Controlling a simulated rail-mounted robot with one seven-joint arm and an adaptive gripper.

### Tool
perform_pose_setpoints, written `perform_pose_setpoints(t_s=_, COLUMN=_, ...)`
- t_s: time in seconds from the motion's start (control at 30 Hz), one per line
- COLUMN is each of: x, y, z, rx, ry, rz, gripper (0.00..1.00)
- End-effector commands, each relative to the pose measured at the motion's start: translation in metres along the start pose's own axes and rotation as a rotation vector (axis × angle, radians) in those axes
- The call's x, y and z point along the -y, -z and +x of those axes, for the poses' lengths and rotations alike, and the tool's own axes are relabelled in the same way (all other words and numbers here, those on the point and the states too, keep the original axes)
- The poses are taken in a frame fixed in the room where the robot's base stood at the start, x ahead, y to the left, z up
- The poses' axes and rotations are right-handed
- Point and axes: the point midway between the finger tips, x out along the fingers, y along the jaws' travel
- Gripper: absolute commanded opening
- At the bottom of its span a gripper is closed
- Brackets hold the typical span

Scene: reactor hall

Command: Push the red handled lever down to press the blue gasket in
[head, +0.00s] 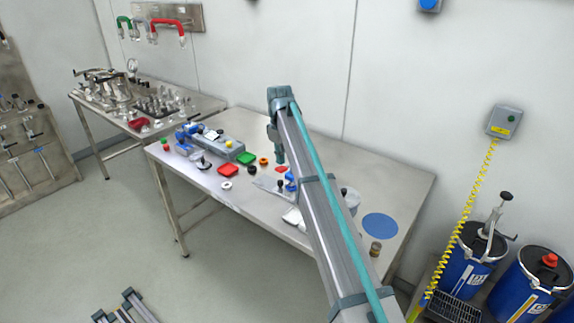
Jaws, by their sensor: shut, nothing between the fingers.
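My gripper (279,157) points down over the middle of the steel table, at the end of my raised arm. It looks shut and empty. Just below and right of it is a small blue part (290,177) with a red piece (281,169) beside it, partly hidden by my arm. I cannot tell whether these are the blue gasket and the red handled lever. I cannot tell whether the gripper touches them.
Blue drums (470,263) stand at right. Another bench (195,102) stands at back left.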

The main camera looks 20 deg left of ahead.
Motion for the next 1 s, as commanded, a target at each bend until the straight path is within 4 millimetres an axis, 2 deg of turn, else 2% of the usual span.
perform_pose_setpoints(t_s=0.27, x=0.000, y=0.000, z=-0.002, rx=0.000, ry=0.000, rz=0.000, gripper=0.00)
perform_pose_setpoints(t_s=0.8, x=0.000, y=0.000, z=-0.047, rx=-0.001, ry=-0.001, rz=0.000, gripper=0.00)
perform_pose_setpoints(t_s=1.0, x=0.000, y=0.000, z=-0.050, rx=0.000, ry=0.000, rz=0.000, gripper=0.00)
